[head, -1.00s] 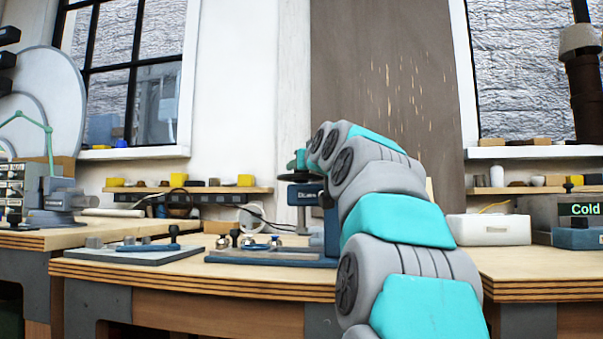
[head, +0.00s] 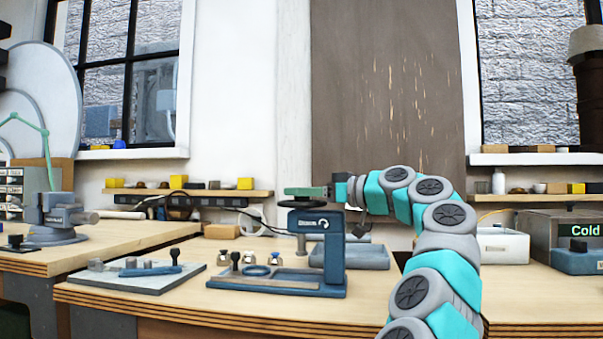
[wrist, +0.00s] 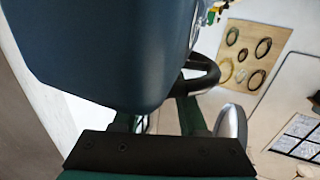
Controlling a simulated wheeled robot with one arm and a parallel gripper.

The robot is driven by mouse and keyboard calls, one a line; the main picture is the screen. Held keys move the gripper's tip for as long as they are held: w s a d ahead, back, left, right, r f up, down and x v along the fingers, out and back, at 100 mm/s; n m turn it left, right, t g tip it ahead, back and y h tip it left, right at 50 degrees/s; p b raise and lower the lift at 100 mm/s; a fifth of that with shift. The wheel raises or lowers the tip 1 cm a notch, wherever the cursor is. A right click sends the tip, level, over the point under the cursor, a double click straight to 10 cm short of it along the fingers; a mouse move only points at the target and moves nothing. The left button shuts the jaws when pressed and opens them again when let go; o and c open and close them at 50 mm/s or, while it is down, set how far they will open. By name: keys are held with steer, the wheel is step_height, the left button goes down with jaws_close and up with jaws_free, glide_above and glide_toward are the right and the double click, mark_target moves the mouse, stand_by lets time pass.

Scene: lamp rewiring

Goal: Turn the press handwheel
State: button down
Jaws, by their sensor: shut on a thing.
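The blue press (head: 333,250) stands on the middle bench. Its dark handwheel (head: 302,203) lies flat on top of the press head. My gripper (head: 306,191) reaches in from the right at the top of the press and is shut on the handwheel. In the wrist view, the blue press head (wrist: 105,50) fills the upper left and hides the fingertips. A black curved rim of the handwheel (wrist: 207,78) shows beside it, close to the right green finger. How far the wheel is turned cannot be told.
A flat plate with a blue tool (head: 140,270) lies left of the press. Small metal parts (head: 247,258) sit on the press base. A grey tray (head: 365,256) is behind it. A white box (head: 503,246) and a "Cold" unit (head: 570,235) stand on the right.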

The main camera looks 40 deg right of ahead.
steer(key=shift+d+r+n+g+y+p, duration=0.1)
steer(key=shift+n+g+y+p, duration=0.4)
steer(key=shift+y+p, duration=0.45)
steer(key=shift+d+r+n+g+y+p, duration=0.1)
steer(key=shift+n+g+y+p, duration=0.3)
steer(key=shift+n+y+p, duration=0.45)
steer(key=shift+p, duration=0.3)
steer(key=shift+a+n+g+y+p, duration=0.2)
steer(key=shift+n+g+y+p, duration=0.5)
steer(key=shift+n+g+y, duration=0.3)
steer(key=shift+c, duration=2.2)
jaws_free()
steer(key=shift+f, duration=0.1)
steer(key=shift+s, duration=0.1)
